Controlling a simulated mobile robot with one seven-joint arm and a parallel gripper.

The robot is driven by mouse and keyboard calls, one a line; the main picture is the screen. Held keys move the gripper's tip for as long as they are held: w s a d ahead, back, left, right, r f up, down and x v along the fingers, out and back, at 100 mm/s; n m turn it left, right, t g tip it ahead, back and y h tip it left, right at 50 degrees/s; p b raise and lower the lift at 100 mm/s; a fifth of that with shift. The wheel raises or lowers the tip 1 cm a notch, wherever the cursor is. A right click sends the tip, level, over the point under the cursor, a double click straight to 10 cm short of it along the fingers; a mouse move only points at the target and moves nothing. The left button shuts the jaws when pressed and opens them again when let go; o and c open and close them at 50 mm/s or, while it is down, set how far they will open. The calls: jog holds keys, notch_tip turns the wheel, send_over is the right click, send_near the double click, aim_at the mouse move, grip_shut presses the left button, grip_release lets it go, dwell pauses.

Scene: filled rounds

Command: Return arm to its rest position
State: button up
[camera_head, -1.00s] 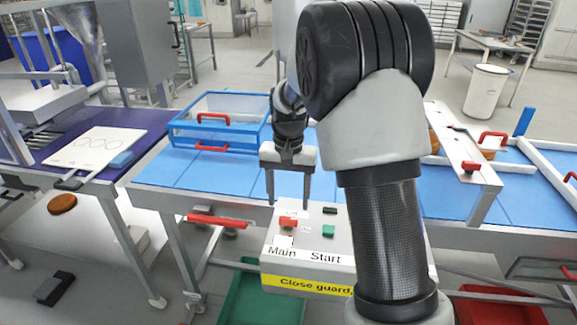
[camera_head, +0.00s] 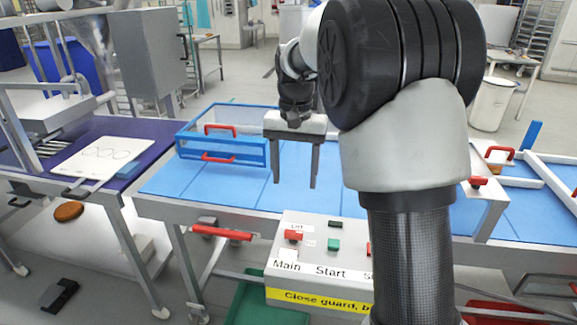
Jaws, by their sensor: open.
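My gripper (camera_head: 295,184) hangs in front of the blue table top, above and behind the control panel. Its two dark fingers point down, stand apart and hold nothing. My arm (camera_head: 400,110) rises at the right of centre, bent at a large black joint, and hides part of the table and panel behind it.
The control panel (camera_head: 320,258) with red and green buttons sits below my gripper. A blue guard frame with red handles (camera_head: 222,157) stands on the blue table (camera_head: 215,185). A white board (camera_head: 98,150) lies at left. A brown round (camera_head: 68,211) is below it. A green bin (camera_head: 250,305) is under the panel.

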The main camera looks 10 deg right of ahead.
jog(key=s+r+n+t+p, duration=0.1)
jog(key=s+r, duration=0.5)
jog(key=s+r+n+t+p, duration=0.2)
jog(key=s+n+t, duration=0.1)
jog(key=s, duration=1.7)
jog(key=shift+s+n+t, duration=0.2)
jog(key=shift+n+t, duration=0.1)
jog(key=shift+t, duration=0.5)
jog(key=shift+d, duration=0.15)
